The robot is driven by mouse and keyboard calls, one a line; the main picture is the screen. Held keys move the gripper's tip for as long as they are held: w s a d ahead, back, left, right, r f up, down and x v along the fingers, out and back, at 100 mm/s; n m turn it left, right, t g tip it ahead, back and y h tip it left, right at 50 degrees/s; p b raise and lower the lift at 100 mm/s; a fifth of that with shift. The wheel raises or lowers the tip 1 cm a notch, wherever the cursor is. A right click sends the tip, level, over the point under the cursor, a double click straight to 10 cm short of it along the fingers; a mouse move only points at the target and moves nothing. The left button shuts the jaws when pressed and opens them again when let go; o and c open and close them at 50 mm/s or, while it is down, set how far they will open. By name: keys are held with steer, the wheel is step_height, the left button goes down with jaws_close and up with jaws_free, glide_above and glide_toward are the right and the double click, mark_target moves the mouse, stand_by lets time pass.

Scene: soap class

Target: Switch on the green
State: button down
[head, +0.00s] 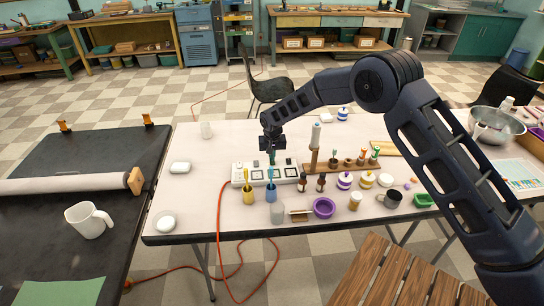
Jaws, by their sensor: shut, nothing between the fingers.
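A white power strip (286,172) lies across the middle of the table with dark square switches or sockets along its top. An orange cord runs from its left end. No green switch can be made out at this size. My gripper (271,158) points down over the strip's middle, fingers together and empty. Whether it touches the strip cannot be told. A blue cup (271,195) with a thin blue brush-like stick stands just in front of the strip, and the stick overlaps it in the picture. A yellow cup (248,197) with a similar stick stands to its left.
Small brown bottles (302,184), a wooden rack (345,168), a purple ring-shaped dish (324,208) and a clear glass (277,213) crowd the front and right. The table's left part is mostly clear around white soaps (180,167).

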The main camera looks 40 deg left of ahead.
mark_target(272, 163)
steer(key=shift+s+d+r, duration=0.1)
steer(key=shift+s+d, duration=0.45)
steer(key=shift+d, duration=0.05)
step_height(272, 163, up, 14)
steer(key=s+d, duration=0.1)
stand_by(0.6)
steer(key=shift+w+a, duration=0.45)
steer(key=shift+a, duration=0.05)
steer(key=f, duration=0.9)
steer(key=w+a+f, duration=0.1)
steer(key=f, duration=0.4)
steer(key=shift+w+a, duration=0.1)
